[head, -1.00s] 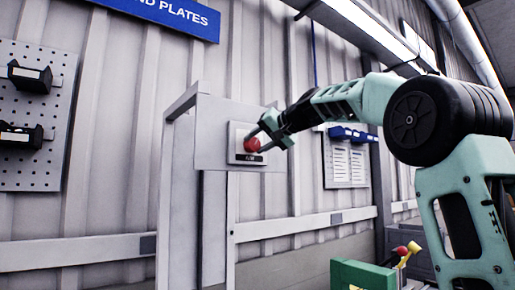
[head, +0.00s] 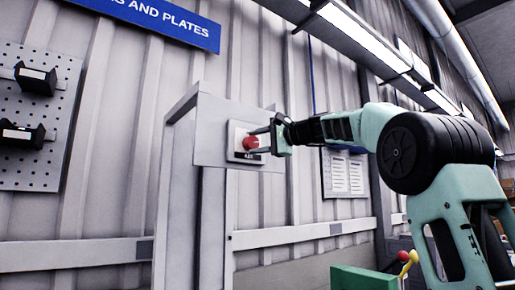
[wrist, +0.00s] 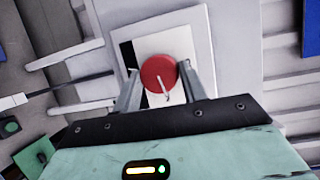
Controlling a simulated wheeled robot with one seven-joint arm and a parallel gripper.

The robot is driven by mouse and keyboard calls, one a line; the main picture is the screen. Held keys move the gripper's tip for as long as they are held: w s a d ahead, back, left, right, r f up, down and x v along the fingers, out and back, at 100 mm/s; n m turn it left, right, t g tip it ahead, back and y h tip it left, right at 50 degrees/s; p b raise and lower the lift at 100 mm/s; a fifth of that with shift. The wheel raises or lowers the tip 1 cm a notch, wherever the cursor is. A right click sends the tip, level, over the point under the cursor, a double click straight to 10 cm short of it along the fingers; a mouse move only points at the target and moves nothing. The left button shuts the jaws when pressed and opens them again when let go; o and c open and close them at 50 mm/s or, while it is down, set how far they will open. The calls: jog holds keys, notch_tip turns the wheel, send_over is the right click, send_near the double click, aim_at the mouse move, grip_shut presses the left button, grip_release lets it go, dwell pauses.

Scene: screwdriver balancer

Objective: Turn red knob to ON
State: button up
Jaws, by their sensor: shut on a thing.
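The red knob (head: 251,143) sits on a light switch plate (head: 237,151) fixed to a grey panel. In the wrist view the round red knob (wrist: 158,73) carries a pale pointer mark that runs from its middle toward its lower edge. A dark label lies under the knob in the head view, too small to read. My gripper (head: 256,144) reaches in from the right. In the wrist view its two fingers (wrist: 160,82) stand on either side of the knob, shut on it.
The grey panel (head: 208,140) stands out from a corrugated wall. A pegboard (head: 25,165) with black holders is at the left. A green box (head: 362,279) is at the lower right, with red and yellow knobbed levers beside it. A notice board (head: 345,174) hangs behind my arm.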

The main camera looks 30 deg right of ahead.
jog(key=shift+f+m+t+b, duration=0.15)
jog(key=shift+m+t+b, duration=0.35)
jog(key=shift+m, duration=0.5)
jog(key=o, duration=1)
jog(key=shift+d, duration=0.1)
jog(key=b+v, duration=0.5)
jog(key=v, duration=1.2)
jog(key=shift+s+d+b, duration=0.1)
jog(key=shift+d+b, duration=0.15)
jog(key=shift+b, duration=0.05)
jog(key=shift+f, duration=0.1)
